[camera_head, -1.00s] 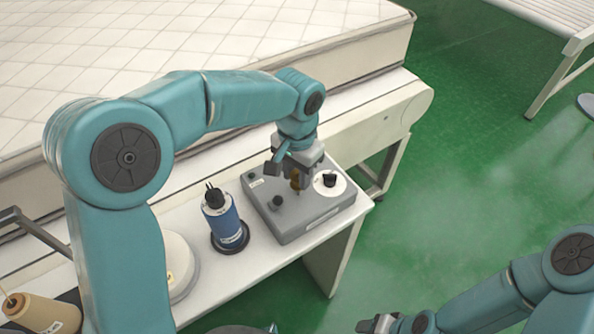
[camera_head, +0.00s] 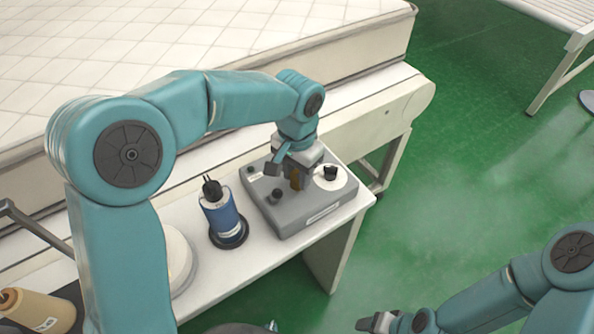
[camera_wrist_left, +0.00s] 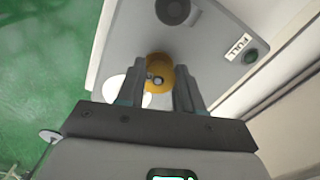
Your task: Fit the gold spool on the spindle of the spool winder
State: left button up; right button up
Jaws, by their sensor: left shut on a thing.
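The grey spool winder (camera_head: 317,212) sits on the white table near its right end. My left gripper (camera_head: 299,178) is over the winder's top, shut on the gold spool (camera_head: 295,180). In the left wrist view the spool (camera_wrist_left: 160,70) shows between the two fingers, with a small pale round centre in its hole. I cannot tell whether that centre is the spindle or whether the spool rests on the winder. The spindle is otherwise hidden. My right gripper (camera_head: 377,322) is low in the head view, away from the table; its jaw opening is unclear.
A blue cylinder (camera_head: 220,217) with a black base stands left of the winder. A tan thread cone (camera_head: 42,312) is at the lower left. A large mattress (camera_head: 200,40) lies behind. The winder has a black knob (camera_head: 276,196) and a white disc (camera_head: 345,184). Green floor lies right.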

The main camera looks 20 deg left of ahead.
aim_at(297, 175)
pick_arm(q)
jog(key=shift+f+b, duration=0.45)
jog(key=shift+f, duration=0.25)
jog(key=o, duration=1.1)
notch_tip(297, 175, up, 16)
jog(key=p, duration=0.1)
jog(key=shift+r, duration=0.2)
